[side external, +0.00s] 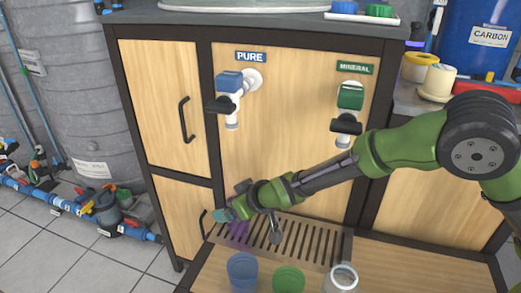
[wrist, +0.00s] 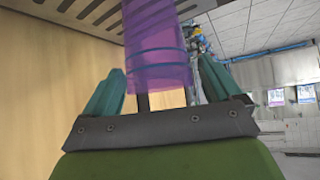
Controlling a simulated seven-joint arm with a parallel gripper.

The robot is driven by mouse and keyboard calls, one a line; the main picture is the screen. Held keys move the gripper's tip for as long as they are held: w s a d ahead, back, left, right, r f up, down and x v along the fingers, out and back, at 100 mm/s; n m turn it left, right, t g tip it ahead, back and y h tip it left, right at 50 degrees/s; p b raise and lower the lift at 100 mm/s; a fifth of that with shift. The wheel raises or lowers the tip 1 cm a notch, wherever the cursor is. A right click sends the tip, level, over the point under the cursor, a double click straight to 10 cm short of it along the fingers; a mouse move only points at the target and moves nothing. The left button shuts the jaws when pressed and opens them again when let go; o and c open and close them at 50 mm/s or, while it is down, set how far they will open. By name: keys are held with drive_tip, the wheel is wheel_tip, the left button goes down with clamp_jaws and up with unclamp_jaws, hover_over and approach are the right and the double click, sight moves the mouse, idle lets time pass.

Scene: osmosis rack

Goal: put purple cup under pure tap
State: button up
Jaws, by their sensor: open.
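The purple cup (side external: 238,229) is at the left end of the slatted drip grate, below the pure tap (side external: 229,98), partly hidden by my gripper. In the wrist view the see-through purple cup (wrist: 158,50) shows between my two teal fingers, with its end at the grate (wrist: 85,12). My gripper (side external: 226,214) is low at the grate's left side. Its fingers (wrist: 157,88) are apart on either side of the cup, with a visible gap at the left finger. Whether the cup is exactly under the spout cannot be told.
The mineral tap (side external: 348,108) is to the right, above my arm. A blue cup (side external: 242,271), a green cup (side external: 288,279) and a clear jar (side external: 342,278) stand on the front ledge. The right part of the grate (side external: 320,245) is bare.

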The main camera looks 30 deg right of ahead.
drive_tip(key=v, duration=1.1)
drive_tip(key=shift+s, duration=0.1)
